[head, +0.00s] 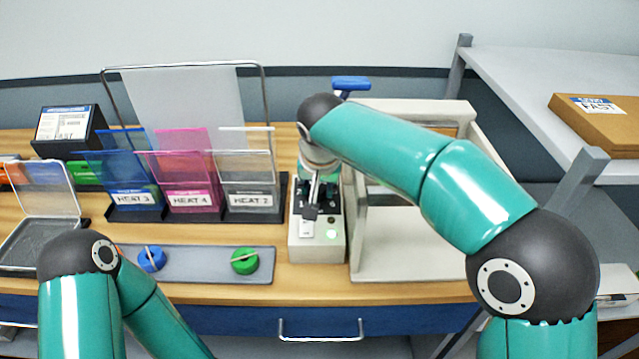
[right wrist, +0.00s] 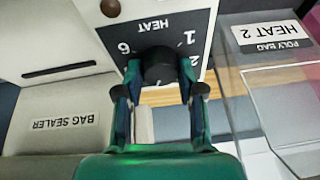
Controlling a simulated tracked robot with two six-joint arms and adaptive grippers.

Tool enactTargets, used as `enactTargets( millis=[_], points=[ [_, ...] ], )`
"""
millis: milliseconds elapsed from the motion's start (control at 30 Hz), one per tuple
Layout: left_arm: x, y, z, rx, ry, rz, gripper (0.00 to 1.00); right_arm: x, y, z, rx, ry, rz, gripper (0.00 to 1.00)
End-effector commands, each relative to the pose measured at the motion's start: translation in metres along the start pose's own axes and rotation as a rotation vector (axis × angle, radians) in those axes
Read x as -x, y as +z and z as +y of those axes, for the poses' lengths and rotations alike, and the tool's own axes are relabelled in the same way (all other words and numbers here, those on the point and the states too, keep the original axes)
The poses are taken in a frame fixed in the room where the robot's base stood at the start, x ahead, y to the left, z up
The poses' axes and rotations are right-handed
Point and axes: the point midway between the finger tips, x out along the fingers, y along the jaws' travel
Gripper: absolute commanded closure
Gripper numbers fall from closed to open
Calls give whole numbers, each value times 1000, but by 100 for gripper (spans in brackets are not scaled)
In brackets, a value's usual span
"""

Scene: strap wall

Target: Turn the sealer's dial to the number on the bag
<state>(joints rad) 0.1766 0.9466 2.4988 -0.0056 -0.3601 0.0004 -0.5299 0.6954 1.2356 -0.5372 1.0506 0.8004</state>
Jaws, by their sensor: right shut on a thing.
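My right gripper (right wrist: 161,86) is shut on the dial, one finger on each side. The sealer (head: 316,247) stands mid-counter in the head view, partly behind my right arm. Bags stand in a rack: blue HEAT 3 (head: 130,180), pink HEAT 4 (head: 187,183) and clear HEAT 2 (head: 248,183). My left gripper is out of view.
A grey tray (head: 200,275) with a blue knob (head: 151,259) and a green knob (head: 244,261) lies left of the sealer. A beige frame (head: 400,273) stands close on its right. A clear-lidded box (head: 40,243) is at the left. A cardboard box (head: 606,134) lies on the right shelf.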

Motion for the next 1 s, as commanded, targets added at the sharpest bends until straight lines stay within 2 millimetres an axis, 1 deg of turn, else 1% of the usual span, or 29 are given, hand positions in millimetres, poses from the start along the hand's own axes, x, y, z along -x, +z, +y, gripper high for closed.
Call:
enactTargets(
  millis=[200,500,700,1000],
  points=[
    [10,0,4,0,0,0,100,2,-1,1,160,-43,-12,97],
    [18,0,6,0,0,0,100,1,-1,0,307,-82,-21,97],
    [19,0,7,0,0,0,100,0,-1,0,343,-91,-24,97],
    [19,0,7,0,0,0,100,0,-1,1,347,-92,-24,97]
  ],
)
